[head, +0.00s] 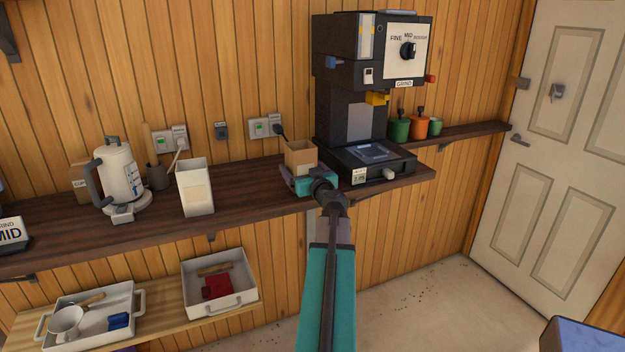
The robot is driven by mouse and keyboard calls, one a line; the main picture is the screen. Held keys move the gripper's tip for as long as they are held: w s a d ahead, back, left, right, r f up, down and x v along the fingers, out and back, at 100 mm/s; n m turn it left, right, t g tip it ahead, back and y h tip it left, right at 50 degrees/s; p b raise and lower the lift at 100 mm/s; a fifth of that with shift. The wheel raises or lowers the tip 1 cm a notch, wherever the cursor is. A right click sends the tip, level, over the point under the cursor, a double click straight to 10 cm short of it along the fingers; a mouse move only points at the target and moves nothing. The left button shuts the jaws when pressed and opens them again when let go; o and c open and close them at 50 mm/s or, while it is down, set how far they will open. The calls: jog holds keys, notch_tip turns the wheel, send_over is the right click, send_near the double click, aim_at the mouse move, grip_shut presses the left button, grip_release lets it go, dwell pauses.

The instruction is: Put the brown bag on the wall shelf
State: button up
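The brown bag (300,153) is a small, box-shaped tan bag with an open top, at the front edge of the dark wooden counter, left of the grinder. My gripper (302,180) is directly in front of it, with teal finger parts near the bag's lower left and right sides. The gripper hides the bag's lower part, so I cannot tell whether the fingers grip it or whether it rests on the counter. A narrow dark wall shelf (465,132) runs right of the grinder, with green and orange canisters on it.
The black grinder (350,75) stands close right of the bag. A white container (195,187) and white kettle (120,172) stand left on the counter (245,190). Trays (245,300) sit on a lower shelf. A dark bracket (8,40) shows at upper left. The door (555,130) is right.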

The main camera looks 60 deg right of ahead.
jog(key=b+v, duration=0.2)
jog(key=v, duration=0.7)
jog(key=shift+f+b, duration=0.1)
jog(key=shift+b, duration=1)
jog(key=shift+b, duration=0.3)
jog(key=b, duration=0.4)
jog(key=shift+s+a, duration=0.25)
jog(key=shift+s, duration=0.05)
jog(key=b+v, duration=0.1)
jog(key=b, duration=0.5)
jog(key=shift+s+a, duration=0.2)
jog(key=shift+s, duration=0.05)
jog(key=shift+s+a+b, duration=0.15)
jog(key=shift+b, duration=0.6)
jog(key=shift+s, duration=0.1)
